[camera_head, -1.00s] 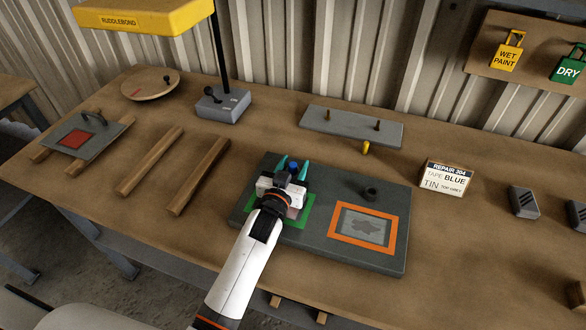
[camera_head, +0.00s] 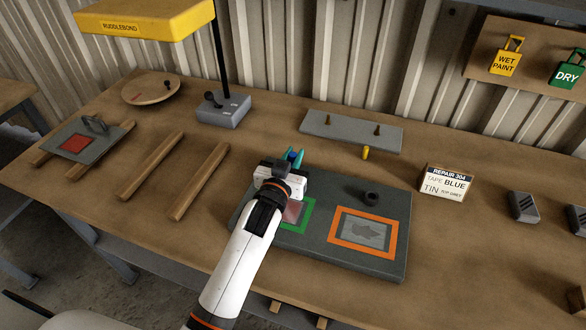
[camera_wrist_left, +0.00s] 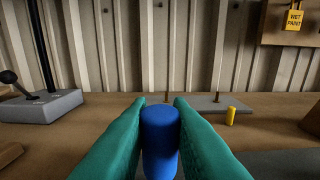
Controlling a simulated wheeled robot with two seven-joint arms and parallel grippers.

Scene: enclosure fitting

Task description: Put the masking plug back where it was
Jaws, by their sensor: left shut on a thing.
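A blue plug (camera_wrist_left: 160,135) is held upright between the teal fingers of my left gripper (camera_head: 293,160); it also shows as a small blue spot in the head view (camera_head: 293,154). The left gripper is shut on it, over the back left edge of the dark grey panel (camera_head: 320,254). The panel has a green frame with a reddish patch, partly hidden by my arm, and an orange frame (camera_head: 335,240) around a grey patch. A black ring-like boss (camera_head: 370,197) stands on the panel. My right gripper is not in view.
A grey strip (camera_head: 340,132) with two pegs lies behind, with a yellow plug (camera_head: 366,153) in front of it. Wooden bars (camera_head: 200,180), a lamp base (camera_head: 223,111) and a plate with a red square (camera_head: 78,141) are left.

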